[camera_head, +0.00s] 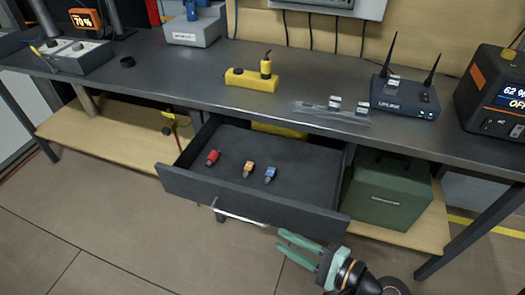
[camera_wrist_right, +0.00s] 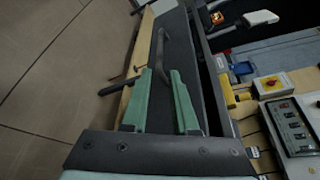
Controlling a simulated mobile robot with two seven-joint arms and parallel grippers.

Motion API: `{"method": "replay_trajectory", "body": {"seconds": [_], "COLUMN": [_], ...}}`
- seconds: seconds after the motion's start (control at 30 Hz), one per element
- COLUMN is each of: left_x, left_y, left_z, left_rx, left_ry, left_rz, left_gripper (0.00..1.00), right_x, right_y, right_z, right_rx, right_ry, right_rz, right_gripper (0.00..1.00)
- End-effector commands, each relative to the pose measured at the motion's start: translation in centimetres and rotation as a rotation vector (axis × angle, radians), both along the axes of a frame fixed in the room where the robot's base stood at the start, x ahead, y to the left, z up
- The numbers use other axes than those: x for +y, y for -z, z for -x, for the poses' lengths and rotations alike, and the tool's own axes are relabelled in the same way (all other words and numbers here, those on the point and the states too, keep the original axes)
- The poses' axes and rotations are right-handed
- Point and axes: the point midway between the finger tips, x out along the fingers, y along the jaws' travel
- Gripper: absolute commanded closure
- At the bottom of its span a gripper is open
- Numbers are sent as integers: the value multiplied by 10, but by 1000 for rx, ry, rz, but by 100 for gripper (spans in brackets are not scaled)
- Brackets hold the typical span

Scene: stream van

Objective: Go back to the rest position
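My right gripper (camera_head: 281,239) is at the lower middle of the head view, in front of the open drawer's front panel and its handle. Its two green fingers are apart with nothing between them; the right wrist view also shows the gap (camera_wrist_right: 162,74). The gripper looks clear of the handle (camera_head: 240,214). The dark drawer (camera_head: 225,192) is pulled out and holds a red plug (camera_head: 212,157), an orange plug (camera_head: 248,169) and a blue plug (camera_head: 270,174) lying apart. My left gripper is not in view.
The dark workbench (camera_head: 200,75) carries a yellow block (camera_head: 252,79), a router with antennas (camera_head: 405,97) and a power unit (camera_head: 495,92) at right. A green box (camera_head: 388,195) stands on the lower shelf right of the drawer. The floor in front is clear.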

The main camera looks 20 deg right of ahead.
Motion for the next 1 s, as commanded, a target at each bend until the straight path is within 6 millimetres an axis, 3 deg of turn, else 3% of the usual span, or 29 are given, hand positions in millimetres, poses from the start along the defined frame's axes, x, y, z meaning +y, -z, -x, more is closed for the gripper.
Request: {"method": "replay_trajectory", "body": {"seconds": [0.27, 0.37, 0.6, 0.9, 0.97, 1.0], "left_x": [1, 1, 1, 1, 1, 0], "left_y": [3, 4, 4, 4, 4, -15], "left_z": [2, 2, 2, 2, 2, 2], "left_rx": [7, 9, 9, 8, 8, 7], "left_ry": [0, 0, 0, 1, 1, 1], "left_rz": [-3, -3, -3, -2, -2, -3], "left_gripper": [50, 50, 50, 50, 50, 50], "right_x": [5, 11, 20, 5, -1, -4], "right_y": [7, 19, 67, 123, 132, 116], "right_z": [2, 6, 17, 28, 31, 32], "right_rx": [-62, -160, -410, -554, -563, -564], "right_ry": [-32, -87, -294, -631, -707, -723], "right_rz": [106, 288, 896, 1579, 1696, 1721], "right_gripper": [73, 73, 73, 73, 73, 73]}}
